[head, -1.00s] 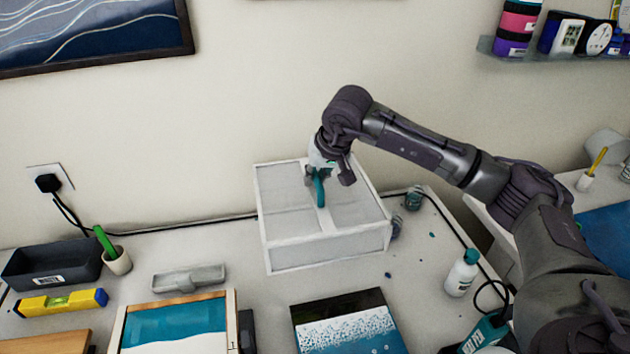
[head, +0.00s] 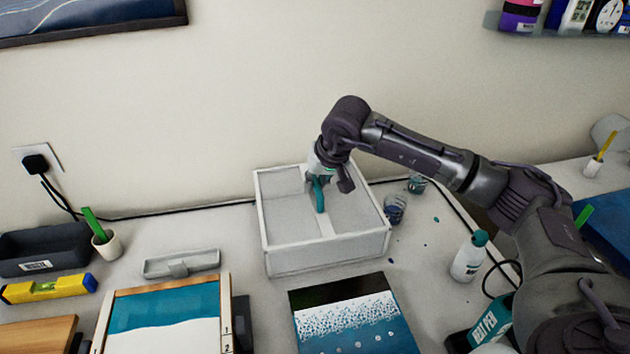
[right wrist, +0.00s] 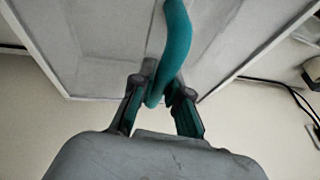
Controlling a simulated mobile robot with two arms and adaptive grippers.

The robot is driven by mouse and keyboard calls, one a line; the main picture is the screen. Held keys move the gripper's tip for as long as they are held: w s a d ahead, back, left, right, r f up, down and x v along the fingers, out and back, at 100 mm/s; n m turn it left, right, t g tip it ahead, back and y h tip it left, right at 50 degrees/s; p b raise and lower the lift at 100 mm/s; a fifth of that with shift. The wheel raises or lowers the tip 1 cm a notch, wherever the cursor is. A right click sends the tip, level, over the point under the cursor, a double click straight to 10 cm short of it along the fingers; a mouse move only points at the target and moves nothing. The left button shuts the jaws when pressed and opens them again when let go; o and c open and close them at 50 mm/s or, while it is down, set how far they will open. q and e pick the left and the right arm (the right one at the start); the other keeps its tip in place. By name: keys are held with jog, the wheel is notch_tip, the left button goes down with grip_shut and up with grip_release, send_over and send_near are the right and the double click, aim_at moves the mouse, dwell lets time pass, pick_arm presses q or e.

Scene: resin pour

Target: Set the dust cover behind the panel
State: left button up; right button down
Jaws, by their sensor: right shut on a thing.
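The dust cover (head: 325,258) is a white-framed box with pale grey panels and a teal handle (head: 320,200) on top. It is at the middle of the worktable, directly behind the dark, white and teal painted panel (head: 352,325). Its front lower edge is very close to the panel's back edge. I cannot tell whether its base touches the table. My right gripper (head: 318,181) is shut on the handle from above. The right wrist view shows the fingers (right wrist: 163,82) around the handle (right wrist: 176,40), with the cover's frame beyond. My left gripper is not in view.
Small jars (head: 395,209) stand just right of the cover, and a teal-capped bottle (head: 467,259) is farther right. A wooden-framed board (head: 165,305), a grey tray (head: 182,264), a yellow level (head: 48,289) and a pen cup (head: 107,245) are at left. The wall is behind.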

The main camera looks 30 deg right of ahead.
jog(key=shift+f, duration=0.35)
dwell(0.3)
jog(key=c, duration=1.1)
grip_release()
jog(key=v, duration=1.2)
jog(key=shift+d, duration=0.1)
